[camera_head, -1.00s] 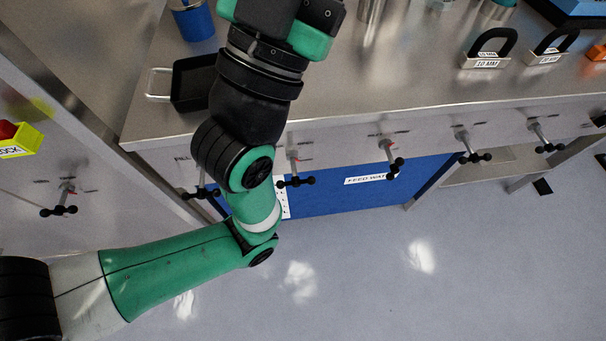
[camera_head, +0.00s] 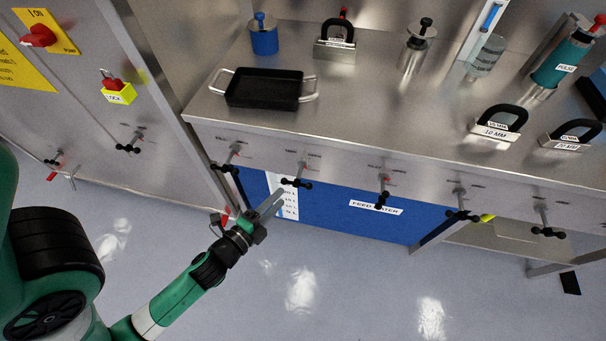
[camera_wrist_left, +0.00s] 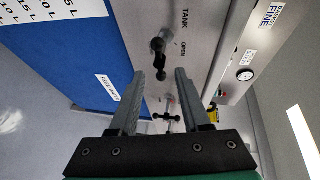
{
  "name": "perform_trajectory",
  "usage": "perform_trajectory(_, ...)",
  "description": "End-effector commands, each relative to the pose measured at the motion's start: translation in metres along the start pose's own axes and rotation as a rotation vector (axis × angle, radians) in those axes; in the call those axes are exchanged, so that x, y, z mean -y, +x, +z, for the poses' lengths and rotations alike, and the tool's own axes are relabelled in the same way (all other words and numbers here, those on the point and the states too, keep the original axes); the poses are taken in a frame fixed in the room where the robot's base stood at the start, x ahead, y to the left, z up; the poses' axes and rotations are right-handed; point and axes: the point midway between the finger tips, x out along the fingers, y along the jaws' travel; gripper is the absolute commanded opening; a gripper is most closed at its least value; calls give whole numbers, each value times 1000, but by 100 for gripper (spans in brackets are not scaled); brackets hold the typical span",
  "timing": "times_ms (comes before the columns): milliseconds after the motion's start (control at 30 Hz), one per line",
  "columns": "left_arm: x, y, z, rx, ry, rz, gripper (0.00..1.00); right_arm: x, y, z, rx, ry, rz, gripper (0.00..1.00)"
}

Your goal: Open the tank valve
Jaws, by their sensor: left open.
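The tank valve (camera_head: 299,176) is a small black T-handle on a metal stem on the front of the steel bench. In the left wrist view its handle (camera_wrist_left: 159,48) shows beside a label reading TANK and OPEN. My left gripper (camera_head: 276,202) is in front of the bench, below and slightly left of this handle, fingers pointing toward the panel. In the left wrist view the fingers (camera_wrist_left: 160,75) are apart and empty, and the handle lies beyond their tips, not visibly touched. My right gripper is not in view.
Similar black handles stand in a row along the bench front, including one to the left (camera_head: 224,168) and one to the right (camera_head: 382,194). A blue panel (camera_head: 335,215) lies below. The bench top holds a black tray (camera_head: 263,88) and weights. The floor in front is clear.

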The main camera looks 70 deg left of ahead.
Motion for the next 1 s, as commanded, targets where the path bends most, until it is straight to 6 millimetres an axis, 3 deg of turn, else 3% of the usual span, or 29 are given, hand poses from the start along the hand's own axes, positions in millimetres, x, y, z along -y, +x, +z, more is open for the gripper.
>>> perform_trajectory(167,3,19,-1,0,-1,-3,47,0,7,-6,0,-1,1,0)
perform_trajectory(400,2,74,0,-1,-2,-5,47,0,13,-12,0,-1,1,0)
perform_trajectory(600,0,107,-1,-2,-2,-3,47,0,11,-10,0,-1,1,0)
perform_trajectory(967,0,116,-1,-2,-2,-1,47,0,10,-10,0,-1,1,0)
perform_trajectory(1000,0,116,-1,-2,-2,-1,42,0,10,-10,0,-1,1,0)
